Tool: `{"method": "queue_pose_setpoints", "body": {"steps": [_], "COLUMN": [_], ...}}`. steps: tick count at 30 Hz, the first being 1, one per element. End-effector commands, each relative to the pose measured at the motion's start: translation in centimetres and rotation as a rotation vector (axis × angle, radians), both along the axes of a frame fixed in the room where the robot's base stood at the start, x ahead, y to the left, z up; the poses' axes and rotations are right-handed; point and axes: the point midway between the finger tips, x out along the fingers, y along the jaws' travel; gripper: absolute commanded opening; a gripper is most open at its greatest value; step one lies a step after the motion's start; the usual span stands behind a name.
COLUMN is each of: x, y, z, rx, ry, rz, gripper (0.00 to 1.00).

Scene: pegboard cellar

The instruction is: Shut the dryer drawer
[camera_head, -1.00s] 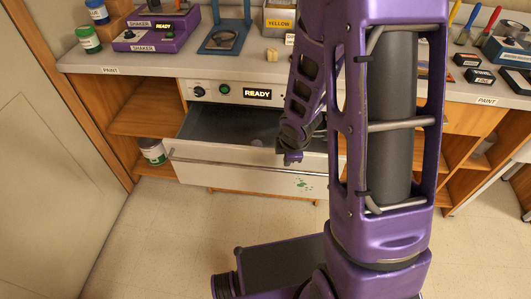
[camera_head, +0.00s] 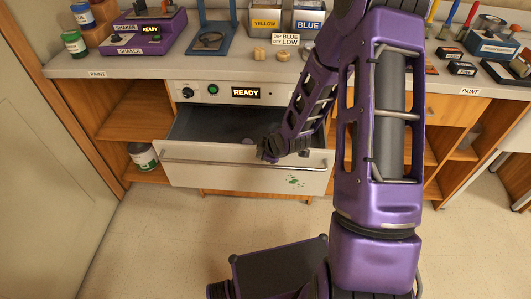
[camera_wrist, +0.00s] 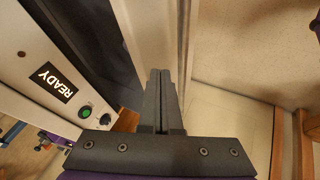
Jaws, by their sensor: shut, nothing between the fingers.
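The dryer drawer (camera_head: 215,176) is pulled out below its control panel (camera_head: 281,95), with its dark inside (camera_head: 215,125) showing. It has a pale front and a long bar handle (camera_head: 200,162). My gripper (camera_head: 266,152) is at the top edge of the drawer front, right of its middle. In the wrist view my gripper's fingers (camera_wrist: 160,73) are together and empty, and overlap the drawer front (camera_wrist: 148,25). The drawer inside (camera_wrist: 95,35) lies to their left there. I cannot tell whether they touch the front.
The counter above holds a purple shaker (camera_head: 140,35), a blue stand (camera_head: 212,38) and yellow (camera_head: 265,22) and blue (camera_head: 308,20) bins. A paint can (camera_head: 143,156) sits on the low shelf at left.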

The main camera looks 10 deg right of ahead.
Motion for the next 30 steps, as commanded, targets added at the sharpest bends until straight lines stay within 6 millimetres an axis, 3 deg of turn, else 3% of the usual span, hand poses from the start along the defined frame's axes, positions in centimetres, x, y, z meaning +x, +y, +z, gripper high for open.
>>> {"method": "queue_pose_setpoints", "body": {"steps": [6,23,30], "x": [1.3,1.9,4.7], "y": [0.5,0.4,-0.5], "z": [-2.0,-2.2,-2.2], "rx": [0.000,-0.001,-0.001], "ry": [0.001,0.000,-0.002], "rz": [0.000,0.000,-0.003], "gripper": [0.00,0.00,0.00]}}
